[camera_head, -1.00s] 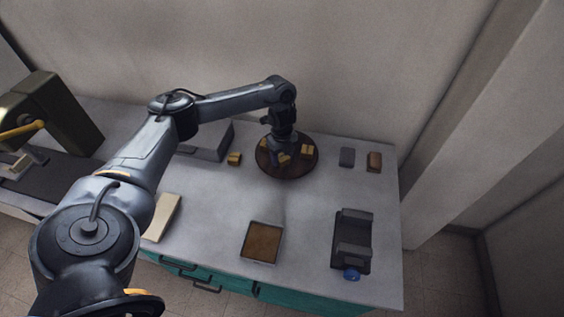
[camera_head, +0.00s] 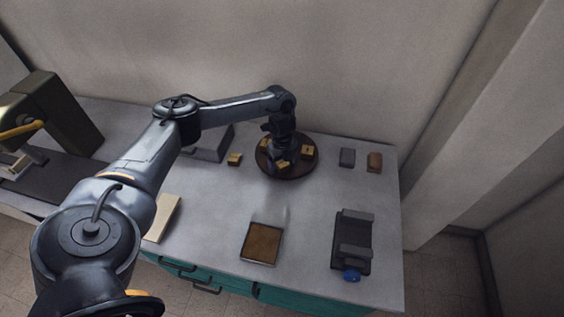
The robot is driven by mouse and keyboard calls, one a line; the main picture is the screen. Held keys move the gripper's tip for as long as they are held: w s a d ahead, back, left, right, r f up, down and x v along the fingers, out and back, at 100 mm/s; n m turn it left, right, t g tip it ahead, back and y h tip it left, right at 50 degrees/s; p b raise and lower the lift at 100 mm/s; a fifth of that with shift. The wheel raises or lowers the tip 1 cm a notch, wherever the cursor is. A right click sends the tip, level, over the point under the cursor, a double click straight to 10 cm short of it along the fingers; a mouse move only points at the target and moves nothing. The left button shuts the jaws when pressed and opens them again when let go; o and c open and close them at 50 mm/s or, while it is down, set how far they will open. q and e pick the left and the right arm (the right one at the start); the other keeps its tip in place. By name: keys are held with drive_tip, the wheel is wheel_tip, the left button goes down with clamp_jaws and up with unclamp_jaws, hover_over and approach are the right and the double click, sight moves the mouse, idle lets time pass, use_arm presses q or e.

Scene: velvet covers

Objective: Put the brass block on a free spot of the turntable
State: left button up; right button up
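The turntable (camera_head: 303,166) is a dark brown round disc at the back of the table. Several small brass-coloured blocks show on it, one at its right (camera_head: 308,150), one at its front (camera_head: 283,164) and one at its back left (camera_head: 266,143). Another brass block (camera_head: 234,159) lies on the table just left of the disc. My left gripper (camera_head: 281,156) points down over the turntable, close to the front block. Its fingers are small and dark, and I cannot tell whether they are open or hold anything. My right gripper is out of view.
A grey box (camera_head: 211,146) stands behind my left arm. A dark block (camera_head: 347,157) and a brown block (camera_head: 375,162) lie right of the turntable. A brown-filled tray (camera_head: 262,243), a black holder (camera_head: 353,240) and a cream slab (camera_head: 164,217) are nearer. The table's middle is clear.

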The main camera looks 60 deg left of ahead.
sight(282, 162)
use_arm(q)
drive_tip(key=shift+r, duration=0.15)
wheel_tip(282, 162, up, 6)
drive_tip(key=shift+f+p, duration=0.1)
drive_tip(key=shift+p, duration=0.55)
wheel_tip(282, 162, up, 6)
drive_tip(key=p, duration=0.3)
drive_tip(key=shift+p, duration=0.35)
